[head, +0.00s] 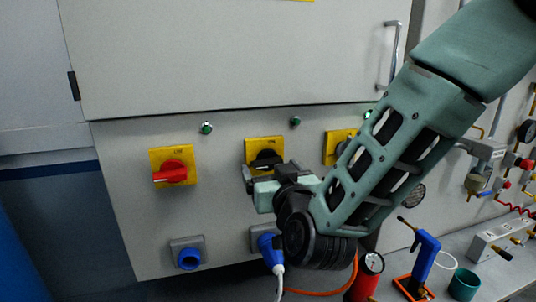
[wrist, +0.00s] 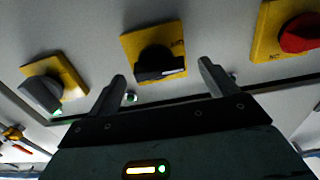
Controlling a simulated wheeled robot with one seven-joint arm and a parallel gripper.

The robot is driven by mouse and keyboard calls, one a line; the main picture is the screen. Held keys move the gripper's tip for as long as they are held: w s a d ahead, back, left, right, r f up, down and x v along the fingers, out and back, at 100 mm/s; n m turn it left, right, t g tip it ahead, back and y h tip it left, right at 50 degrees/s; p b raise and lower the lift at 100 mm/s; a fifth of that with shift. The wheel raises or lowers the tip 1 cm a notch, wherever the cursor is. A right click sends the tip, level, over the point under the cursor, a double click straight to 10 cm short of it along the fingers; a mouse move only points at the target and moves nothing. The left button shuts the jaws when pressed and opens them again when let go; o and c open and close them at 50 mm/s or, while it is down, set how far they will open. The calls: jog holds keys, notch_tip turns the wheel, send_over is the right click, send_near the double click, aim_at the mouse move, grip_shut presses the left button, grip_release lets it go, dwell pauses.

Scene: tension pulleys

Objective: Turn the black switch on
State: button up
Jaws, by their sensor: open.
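The black switch (head: 267,159) sits on a yellow plate on the grey cabinet front, in the middle of a row, partly covered by my gripper in the head view. In the wrist view the black switch (wrist: 155,62) is a round knob with a bar handle that lies roughly level, with a pale mark at its right end. My gripper (head: 250,181) is close in front of the panel, just below the switch. In the wrist view my gripper (wrist: 162,70) is open, one finger on each side of the knob, with visible gaps and nothing held.
A red switch (head: 170,172) is to the left; a grey switch (wrist: 42,94) is on the other side. Green lamps (head: 206,128) sit above, blue sockets (head: 188,257) below. A blue plug with a white cable (head: 270,250) hangs beneath my gripper. A bench with tools (head: 425,258) stands right.

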aim_at(270, 166)
jog(key=shift+p+x, duration=0.45)
jog(key=shift+x, duration=1.15)
jog(key=c, duration=1)
